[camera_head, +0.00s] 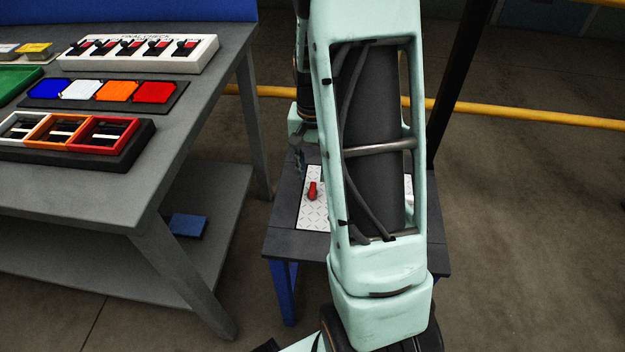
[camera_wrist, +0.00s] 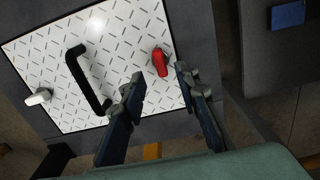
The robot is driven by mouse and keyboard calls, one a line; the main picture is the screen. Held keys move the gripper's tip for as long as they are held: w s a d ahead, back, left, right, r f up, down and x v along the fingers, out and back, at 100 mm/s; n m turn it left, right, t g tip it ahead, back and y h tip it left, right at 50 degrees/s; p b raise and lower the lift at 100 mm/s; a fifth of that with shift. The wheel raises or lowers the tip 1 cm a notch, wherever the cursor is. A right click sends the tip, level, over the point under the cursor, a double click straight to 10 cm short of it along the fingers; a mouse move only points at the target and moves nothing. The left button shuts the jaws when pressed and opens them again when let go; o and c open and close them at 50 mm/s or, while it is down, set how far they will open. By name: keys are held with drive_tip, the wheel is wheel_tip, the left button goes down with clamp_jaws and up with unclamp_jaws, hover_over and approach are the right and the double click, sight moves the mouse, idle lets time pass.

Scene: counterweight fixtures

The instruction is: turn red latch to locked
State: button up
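The red latch (camera_head: 312,190) sits on a white patterned metal plate (camera_head: 313,218) on a low dark table, left of my arm in the head view. In the wrist view the latch (camera_wrist: 160,62) lies near the right edge of the plate (camera_wrist: 120,38). My gripper (camera_wrist: 158,78) is open and empty in the wrist view. Its two fingertips are spread to either side of the latch's lower end in the picture; I cannot tell their height above it. In the head view my arm hides much of the plate.
The plate also carries a black bar handle (camera_wrist: 88,80) and a white latch (camera_wrist: 38,97). A grey workbench (camera_head: 205,95) with coloured tiles, trays and a switch box stands at the left. A yellow rail (camera_head: 490,112) runs behind. Open floor lies at the right.

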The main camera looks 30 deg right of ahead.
sight(312, 187)
wheel_tip(312, 187, up, 7)
drive_tip(key=shift+f, duration=0.1)
idle(0.5)
